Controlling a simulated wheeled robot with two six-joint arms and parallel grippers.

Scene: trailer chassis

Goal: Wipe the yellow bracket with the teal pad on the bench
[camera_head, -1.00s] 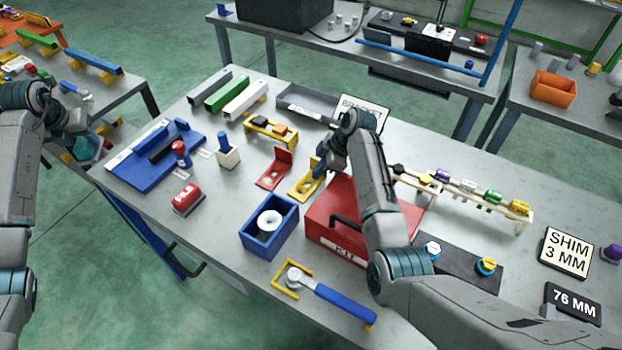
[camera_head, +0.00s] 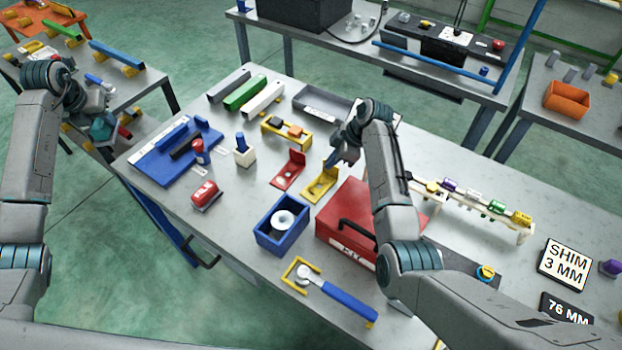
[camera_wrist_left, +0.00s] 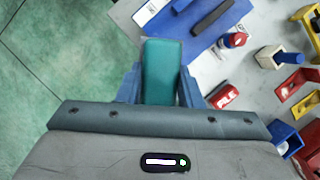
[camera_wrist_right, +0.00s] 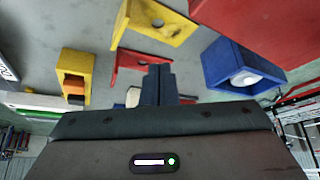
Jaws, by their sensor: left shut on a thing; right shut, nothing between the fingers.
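The yellow bracket (camera_head: 318,187), an L shape with a hole in its base, stands on the bench (camera_head: 225,225) between the red bracket (camera_head: 287,172) and the red kit box. It also shows at the top of the right wrist view (camera_wrist_right: 160,22). My left gripper (camera_head: 104,132) is shut on the teal pad (camera_wrist_left: 161,68), off the bench's left edge and far from the yellow bracket. The pad sticks out between the fingers. My right gripper (camera_head: 331,163) is shut and empty, close by the yellow bracket's upright side. I cannot tell whether it touches the bracket.
The red kit box (camera_head: 350,222) and a blue bin (camera_head: 280,228) holding a white ring stand in front of the brackets. A blue tray (camera_head: 160,170), a red block (camera_head: 205,195) and a white holder (camera_head: 244,156) are to the left. A blue-handled tool (camera_head: 345,300) lies near the front edge.

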